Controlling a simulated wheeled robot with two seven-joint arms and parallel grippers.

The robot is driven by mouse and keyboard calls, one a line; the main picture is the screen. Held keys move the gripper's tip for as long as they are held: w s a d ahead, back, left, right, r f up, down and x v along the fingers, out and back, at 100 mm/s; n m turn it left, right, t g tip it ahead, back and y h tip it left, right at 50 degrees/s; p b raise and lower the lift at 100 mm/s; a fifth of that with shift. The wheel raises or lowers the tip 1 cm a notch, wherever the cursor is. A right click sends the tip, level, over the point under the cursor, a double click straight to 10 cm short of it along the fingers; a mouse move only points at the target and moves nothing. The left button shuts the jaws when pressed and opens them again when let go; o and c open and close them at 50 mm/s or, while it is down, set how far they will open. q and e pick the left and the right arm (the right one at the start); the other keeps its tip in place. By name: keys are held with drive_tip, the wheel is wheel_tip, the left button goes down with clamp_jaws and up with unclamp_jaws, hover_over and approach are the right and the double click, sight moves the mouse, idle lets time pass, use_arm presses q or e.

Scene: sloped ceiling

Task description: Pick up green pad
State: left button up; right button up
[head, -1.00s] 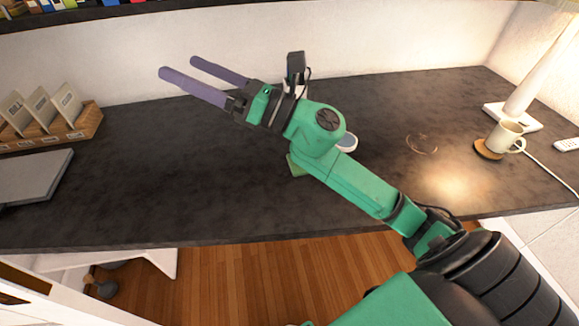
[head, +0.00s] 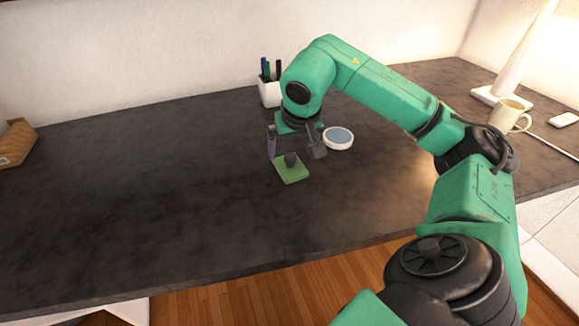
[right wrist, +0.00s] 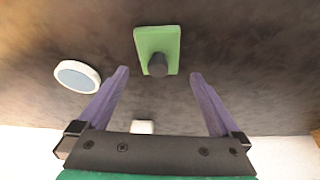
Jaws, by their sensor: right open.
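The green pad (head: 292,174) is a small square block lying on the dark desk, with a dark round knob on it. In the right wrist view the pad (right wrist: 157,40) lies just beyond the fingertips, about centred between them, its knob on the side nearer my gripper. My right gripper (head: 291,154) points down over the desk at the pad. Its purple fingers (right wrist: 159,74) are spread apart with nothing held, and I see no contact with the pad. My left gripper is not in view.
A white round dish (head: 338,138) with a blue-grey top sits close to the right of the gripper. A white pen cup (head: 270,94) stands behind it. A mug (head: 509,115) and lamp base (head: 499,98) are far right.

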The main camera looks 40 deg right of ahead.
sight(291, 158)
drive_tip(key=x, duration=0.5)
drive_tip(key=shift+d+f, duration=0.1)
drive_tip(key=shift+f, duration=0.2)
drive_tip(key=shift+c, duration=1.2)
drive_tip(key=c, duration=0.9)
drive_tip(key=shift+r, duration=0.15)
wheel_tip(291, 158, up, 20)
drive_tip(key=p, duration=0.6)
